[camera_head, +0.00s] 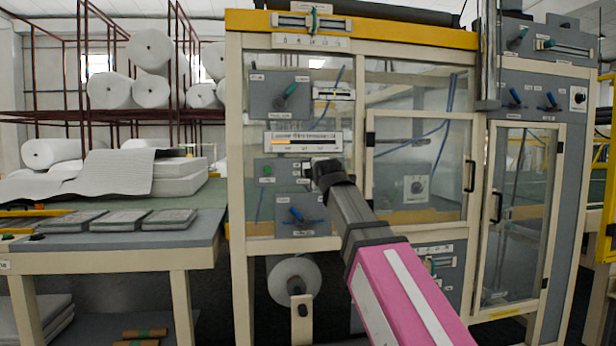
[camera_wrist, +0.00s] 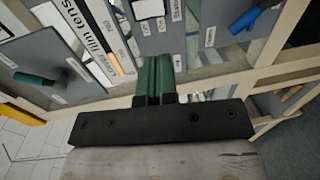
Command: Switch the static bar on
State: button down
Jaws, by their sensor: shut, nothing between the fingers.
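A small grey panel (camera_head: 283,177) on the machine front carries a round green part (camera_head: 266,170) at its left. Its right end is partly hidden by my gripper (camera_head: 314,172). In the wrist view a white switch-like part (camera_wrist: 148,9) sits on this grey panel (camera_wrist: 150,42), beside a small label (camera_wrist: 178,10) that seems to begin with "Static". Whether that switch is on or off cannot be told. My gripper (camera_wrist: 155,72) has its green fingers shut together and empty, pointing at the panel below the white part. Contact cannot be told.
A film tension gauge (camera_head: 303,142) is just above the panel. A blue lever (camera_head: 296,214) sits below it and a teal lever (camera_head: 291,90) higher up. Framed doors with handles (camera_head: 470,176) are at the right. A bench (camera_head: 120,250) with grey pads stands at the left.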

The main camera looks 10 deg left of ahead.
jog(key=shift+w, duration=0.1)
jog(key=x, duration=1.4)
jog(key=shift+f, duration=0.1)
jog(key=shift+w+a, duration=0.1)
jog(key=shift+w, duration=0.05)
jog(key=shift+f, duration=0.1)
jog(key=f+v, duration=0.3)
jog(key=v, duration=1)
jog(key=shift+s, duration=0.55)
